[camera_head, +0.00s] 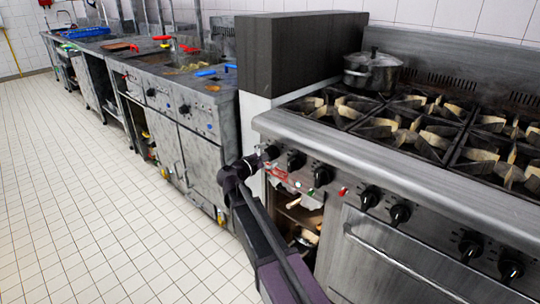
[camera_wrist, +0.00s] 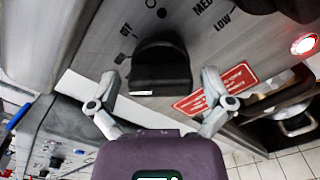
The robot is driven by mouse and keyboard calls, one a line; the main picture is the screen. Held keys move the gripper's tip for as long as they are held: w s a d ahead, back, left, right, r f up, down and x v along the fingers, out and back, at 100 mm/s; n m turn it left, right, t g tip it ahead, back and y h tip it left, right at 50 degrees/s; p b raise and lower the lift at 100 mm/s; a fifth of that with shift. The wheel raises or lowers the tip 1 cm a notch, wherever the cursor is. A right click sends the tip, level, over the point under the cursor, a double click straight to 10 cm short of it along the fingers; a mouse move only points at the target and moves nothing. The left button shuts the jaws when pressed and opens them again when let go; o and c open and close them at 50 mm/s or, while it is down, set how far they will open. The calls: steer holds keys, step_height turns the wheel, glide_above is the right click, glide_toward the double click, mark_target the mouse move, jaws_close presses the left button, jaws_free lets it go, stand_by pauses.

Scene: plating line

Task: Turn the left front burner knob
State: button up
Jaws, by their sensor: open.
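In the wrist view a black burner knob (camera_wrist: 160,68) stands out from the steel stove panel, with markings such as MED and LOW around it. My open gripper (camera_wrist: 160,78) has one finger on each side of this knob, with a visible gap on both sides. In the head view my gripper (camera_head: 258,160) is at the left end of the stove front, beside the leftmost knob (camera_head: 271,152). Another black knob (camera_head: 296,160) is just to its right. My arm hides part of the panel below. How deep the knob sits between the fingers is unclear.
A red label (camera_wrist: 214,88) and a lit red lamp (camera_wrist: 304,44) are right of the knob. More knobs (camera_head: 370,198) and an oven handle (camera_head: 395,262) line the stove front. A pot (camera_head: 372,72) stands on the back burners. The tiled floor (camera_head: 90,200) at left is clear.

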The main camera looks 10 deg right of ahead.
steer(key=c, duration=1)
steer(key=shift+d, duration=0.1)
steer(key=shift+c, duration=0.2)
steer(key=shift+m, duration=0.3)
steer(key=m, duration=0.8)
steer(key=shift+a, duration=0.2)
steer(key=shift+m, duration=0.3)
